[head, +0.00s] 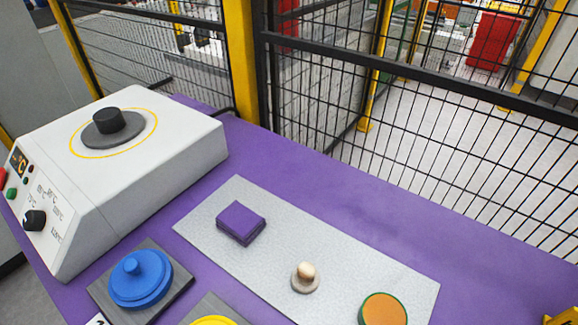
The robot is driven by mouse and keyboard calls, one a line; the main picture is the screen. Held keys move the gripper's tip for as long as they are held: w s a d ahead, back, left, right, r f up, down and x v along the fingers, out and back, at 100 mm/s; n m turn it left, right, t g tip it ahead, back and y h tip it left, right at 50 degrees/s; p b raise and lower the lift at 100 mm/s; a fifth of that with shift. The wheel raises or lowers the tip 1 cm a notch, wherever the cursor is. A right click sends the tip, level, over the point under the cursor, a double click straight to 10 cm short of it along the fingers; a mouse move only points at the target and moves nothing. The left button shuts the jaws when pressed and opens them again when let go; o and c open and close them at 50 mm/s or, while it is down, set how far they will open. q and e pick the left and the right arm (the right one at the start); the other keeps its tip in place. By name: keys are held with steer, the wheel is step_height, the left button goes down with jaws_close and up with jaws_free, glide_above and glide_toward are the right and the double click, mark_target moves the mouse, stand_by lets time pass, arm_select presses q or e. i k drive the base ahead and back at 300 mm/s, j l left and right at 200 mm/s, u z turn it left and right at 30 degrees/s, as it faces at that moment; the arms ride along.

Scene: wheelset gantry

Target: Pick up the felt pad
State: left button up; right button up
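A small purple block-shaped pad (241,222) lies flat on a light grey mat (330,250) on the purple table; it looks most like the felt pad, though its material is hard to tell. An orange disc with a green edge (383,309) lies near the mat's right end. A small round piece with a pale wooden knob (305,277) sits between them. Neither of my grippers shows in the head view.
A white machine (150,140) with a black-knobbed disc on top stands at the left. A blue lidded disc (140,278) sits on a dark square plate, and a yellow disc (213,321) is cut off below. Black mesh fencing (420,130) runs behind the purple table (330,180).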

mark_target(305, 279)
steer(key=i+j+z, duration=0.15)
steer(key=z, duration=0.3)
steer(key=i+j+z, duration=0.1)
steer(key=j+z, duration=0.55)
steer(key=z, duration=0.25)
steer(key=i+j+z, duration=0.1)
steer(key=j+z, duration=0.25)
steer(key=z, duration=0.15)
steer(key=j+z, duration=0.3)
steer(key=z, duration=0.15)
steer(key=k+j+z, duration=0.15)
steer(key=z, duration=0.3)
steer(key=j, duration=0.1)
